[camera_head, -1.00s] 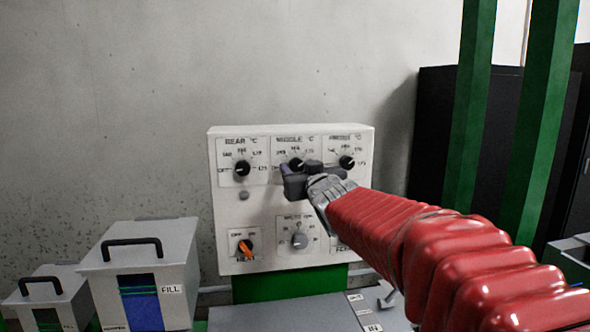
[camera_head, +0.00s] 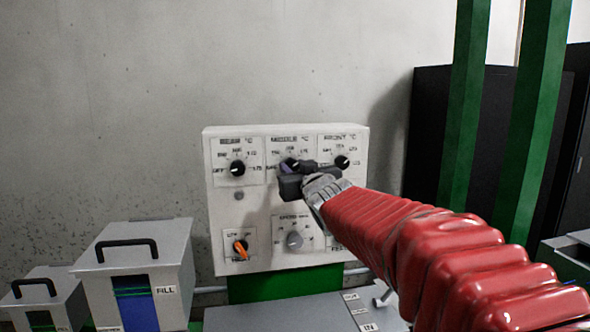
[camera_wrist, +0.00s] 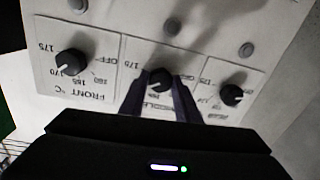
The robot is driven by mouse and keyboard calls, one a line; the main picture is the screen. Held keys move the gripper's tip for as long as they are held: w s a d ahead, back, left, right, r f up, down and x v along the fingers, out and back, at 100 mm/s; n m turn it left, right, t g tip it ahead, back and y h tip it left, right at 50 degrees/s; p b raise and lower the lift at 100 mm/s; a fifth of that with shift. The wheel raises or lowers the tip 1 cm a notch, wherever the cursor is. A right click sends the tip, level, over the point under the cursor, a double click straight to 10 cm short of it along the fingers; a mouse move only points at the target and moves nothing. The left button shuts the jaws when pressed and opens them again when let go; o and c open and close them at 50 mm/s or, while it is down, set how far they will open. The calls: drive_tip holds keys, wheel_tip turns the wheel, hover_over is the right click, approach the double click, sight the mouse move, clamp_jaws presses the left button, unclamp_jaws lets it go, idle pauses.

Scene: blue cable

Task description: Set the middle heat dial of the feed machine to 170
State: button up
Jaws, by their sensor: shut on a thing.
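The middle heat dial (camera_head: 290,164) is a black knob with a scale around it, at the top centre of the white control panel (camera_head: 222,215). My gripper (camera_head: 297,175) is at this dial, with its dark jaws partly covering the knob and the lower scale. In the wrist view, the two fingers of my gripper (camera_wrist: 160,88) stand on either side of the middle dial (camera_wrist: 160,80) and are shut on it. A "175" mark shows beside it in the wrist view. The dial's pointer is too small and covered to read.
The rear dial (camera_head: 237,168) and front dial (camera_head: 342,162) flank the middle one closely. Below are an orange switch (camera_head: 241,247) and a grey speed knob (camera_head: 294,239). Grey lidded bins (camera_head: 160,250) stand at the left. Green posts (camera_head: 538,110) rise at the right.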

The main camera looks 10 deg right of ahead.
drive_tip(key=shift+n, duration=0.7)
drive_tip(key=o, duration=1)
drive_tip(key=shift+o, duration=0.2)
drive_tip(key=shift+s, duration=0.15)
drive_tip(key=s, duration=1.3)
drive_tip(key=shift+s+d, duration=0.25)
drive_tip(key=shift+d, duration=0.2)
